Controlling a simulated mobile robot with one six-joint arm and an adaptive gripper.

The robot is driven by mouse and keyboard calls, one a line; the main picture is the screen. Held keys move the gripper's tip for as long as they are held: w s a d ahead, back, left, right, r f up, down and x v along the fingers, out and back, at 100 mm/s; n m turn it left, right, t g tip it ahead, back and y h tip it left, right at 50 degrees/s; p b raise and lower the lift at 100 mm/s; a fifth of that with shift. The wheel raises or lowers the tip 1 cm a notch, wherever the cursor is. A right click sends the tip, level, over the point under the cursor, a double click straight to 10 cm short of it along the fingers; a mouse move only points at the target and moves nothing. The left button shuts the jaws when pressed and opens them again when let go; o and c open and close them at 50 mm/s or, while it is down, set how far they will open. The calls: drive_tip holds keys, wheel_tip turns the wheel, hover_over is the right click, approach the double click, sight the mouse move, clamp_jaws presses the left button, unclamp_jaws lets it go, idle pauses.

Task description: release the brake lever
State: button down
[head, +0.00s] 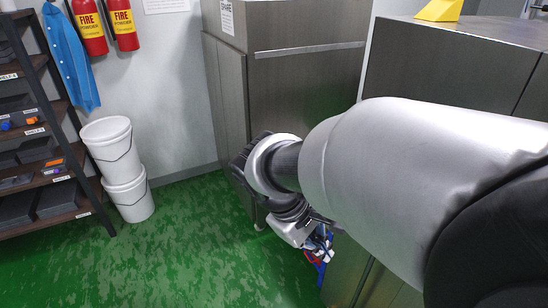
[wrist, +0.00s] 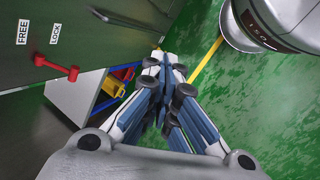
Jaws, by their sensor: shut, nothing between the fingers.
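A small red lever (wrist: 59,69) sits on the dark green panel (wrist: 30,92) at the upper left of the wrist view. The labels FREE (wrist: 22,32) and LOCK (wrist: 56,33) are on the panel just above it. I cannot tell which label the lever is set to. My gripper (wrist: 168,62) is shut and empty, with its fingertips together to the right of the lever and apart from it. In the head view my gripper (head: 318,250) hangs low at the end of my arm, partly hidden, and the lever does not show there.
A grey metal drum-like body (wrist: 270,22) stands at the upper right of the wrist view. An opening with yellow and red items (wrist: 119,80) lies between lever and gripper. White buckets (head: 125,170), a shelf (head: 40,130) and steel cabinets (head: 285,80) border clear green floor.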

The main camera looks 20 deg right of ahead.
drive_tip(key=w+d+f+n+g+h+p, duration=0.25)
drive_tip(key=w+d+n+h, duration=0.2)
drive_tip(key=w, duration=0.25)
drive_tip(key=w+d+f+n+t+h+p, duration=0.2)
drive_tip(key=w+f+n, duration=0.3)
drive_tip(key=f, duration=0.3)
drive_tip(key=w+d+f+n+t+h+p, duration=0.2)
drive_tip(key=w+f+n+h, duration=0.3)
drive_tip(key=f, duration=0.4)
drive_tip(key=shift+w+d+f, duration=0.25)
drive_tip(key=shift+w+d, duration=0.3)
drive_tip(key=shift+w, duration=0.1)
drive_tip(key=shift+n+t, duration=0.25)
drive_tip(key=d+f+b, duration=0.2)
drive_tip(key=d, duration=0.8)
drive_tip(key=r, duration=0.3)
drive_tip(key=a+r, duration=0.1)
drive_tip(key=shift+w+r, duration=0.25)
drive_tip(key=shift+w, duration=0.05)
drive_tip(key=shift+r+p, duration=0.1)
drive_tip(key=shift+p, duration=0.25)
